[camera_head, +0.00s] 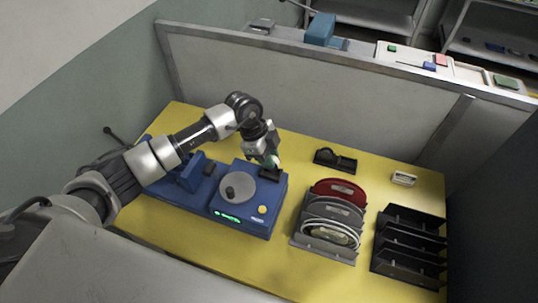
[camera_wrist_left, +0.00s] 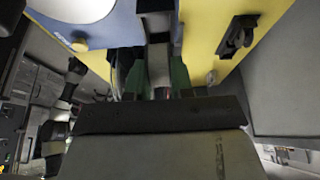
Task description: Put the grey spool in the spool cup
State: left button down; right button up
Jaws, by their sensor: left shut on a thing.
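My left gripper (camera_head: 270,160) reaches in from the left, over the back right corner of a blue machine (camera_head: 250,222). In the left wrist view my left gripper (camera_wrist_left: 158,84) has green fingers closed on a grey piece, which looks like the grey spool (camera_wrist_left: 158,64). The spool is mostly hidden by the gripper in the head view. A small black holder (camera_head: 272,174), which looks like the spool cup, sits on the machine right below the fingertips. It also shows beyond the fingers in the left wrist view (camera_wrist_left: 155,22). I cannot tell whether spool and cup touch. My right gripper is not in view.
The blue machine carries a grey disc (camera_head: 237,197) and a yellow button (camera_head: 262,210). A rack of reels (camera_head: 326,236), a black slotted tray (camera_head: 409,250), a black tape dispenser (camera_head: 335,161) and a white box (camera_head: 403,179) stand to the right. A grey partition (camera_head: 330,98) closes the yellow table's back.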

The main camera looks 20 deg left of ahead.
pick_arm(q)
jog(key=shift+f+b, duration=0.35)
jog(key=shift+f, duration=0.4)
jog(key=shift+f, duration=0.45)
jog(key=shift+f+b, duration=0.3)
jog(key=c, duration=0.6)
grip_release()
jog(key=shift+r, duration=0.1)
